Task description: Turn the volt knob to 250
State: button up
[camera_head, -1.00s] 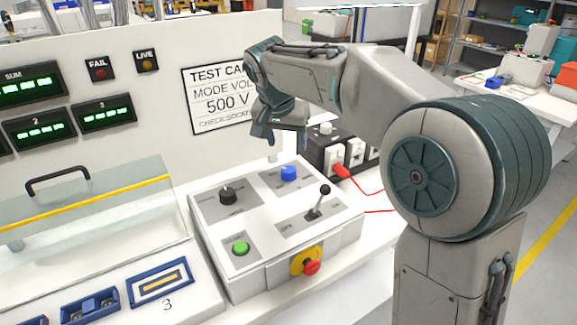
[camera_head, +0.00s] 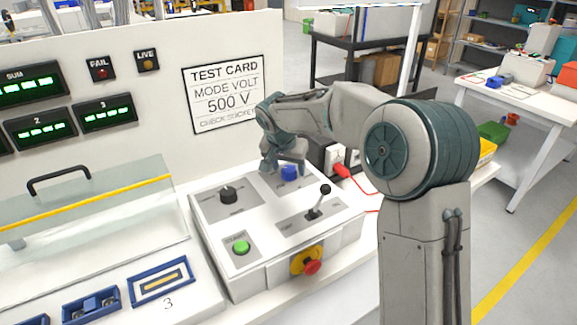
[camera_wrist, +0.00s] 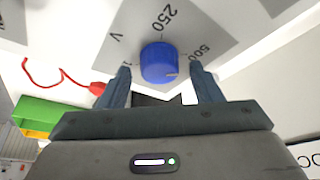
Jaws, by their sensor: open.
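The blue volt knob (camera_head: 289,173) stands on the white control box (camera_head: 213,226). In the wrist view the knob (camera_wrist: 159,61) sits on a grey plate (camera_wrist: 205,14) marked V, 250 and 500. A third mark at left is partly hidden by a finger. A small light line shows on the knob's lower right edge; its exact setting is unclear. My gripper (camera_wrist: 160,86) is open, with one finger to each side of the knob. In the head view my gripper (camera_head: 284,163) is just behind and above the knob.
The box also bears a black knob (camera_head: 228,194), a black lever (camera_head: 319,202), a green button (camera_head: 242,247) and a red stop button (camera_head: 312,267). A red plug and cable (camera_head: 343,171) lie to the right. The test card (camera_head: 224,94) reads MODE VOLT 500 V.

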jog(key=shift+f, duration=0.25)
jog(key=c, duration=1)
